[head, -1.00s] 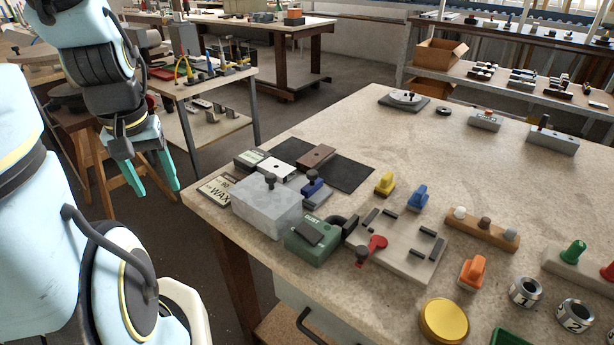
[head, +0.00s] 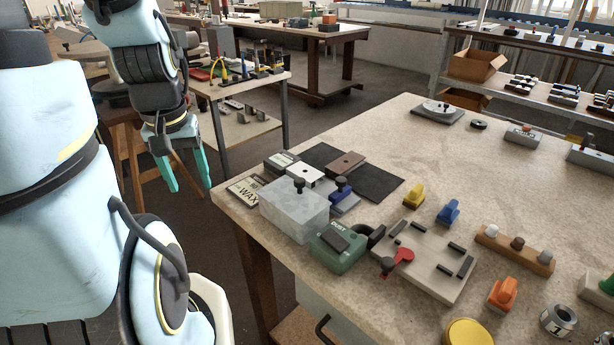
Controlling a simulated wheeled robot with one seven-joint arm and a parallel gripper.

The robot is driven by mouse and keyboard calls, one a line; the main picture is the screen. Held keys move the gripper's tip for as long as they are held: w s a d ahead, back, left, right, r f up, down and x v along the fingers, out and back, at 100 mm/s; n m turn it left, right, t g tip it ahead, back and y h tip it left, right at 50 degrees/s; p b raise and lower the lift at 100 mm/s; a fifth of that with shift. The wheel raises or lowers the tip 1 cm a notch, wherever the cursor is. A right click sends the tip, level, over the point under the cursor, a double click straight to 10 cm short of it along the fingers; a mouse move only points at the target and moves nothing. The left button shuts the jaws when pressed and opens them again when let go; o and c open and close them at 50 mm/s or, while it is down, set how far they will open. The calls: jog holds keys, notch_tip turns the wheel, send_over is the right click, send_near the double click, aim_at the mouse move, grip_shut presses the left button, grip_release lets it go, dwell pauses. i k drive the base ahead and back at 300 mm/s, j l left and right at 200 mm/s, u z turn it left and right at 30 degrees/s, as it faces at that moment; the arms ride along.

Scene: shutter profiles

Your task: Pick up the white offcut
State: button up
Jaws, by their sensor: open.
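The white offcut (head: 305,174) is a small pale block with a dark spot on top. It lies near the table's left corner, behind a grey speckled block (head: 293,212) that hides part of its front. A brown offcut (head: 346,163) lies to its right on a black mat (head: 378,185). My gripper (head: 190,188) has teal fingers pointing down, spread apart and empty. In the picture it is left of the table's corner, clear of the offcut.
A "WAX" sign (head: 246,190) and a dark labelled block (head: 281,162) are beside the offcut. A blue clamp-like piece (head: 343,196) and a green "DUST" box (head: 337,247) stand close in front. The table's middle (head: 400,150) is mostly clear.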

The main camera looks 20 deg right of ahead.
aim_at(312, 175)
jog(key=i+j, duration=0.65)
jog(key=i, duration=0.2)
jog(key=i+j+z, duration=0.2)
jog(key=i+j, duration=0.45)
jog(key=i+j+z, duration=0.15)
jog(key=i+j, duration=0.45)
jog(key=j+z, duration=0.15)
jog(key=z, duration=0.85)
jog(key=i+j, duration=0.05)
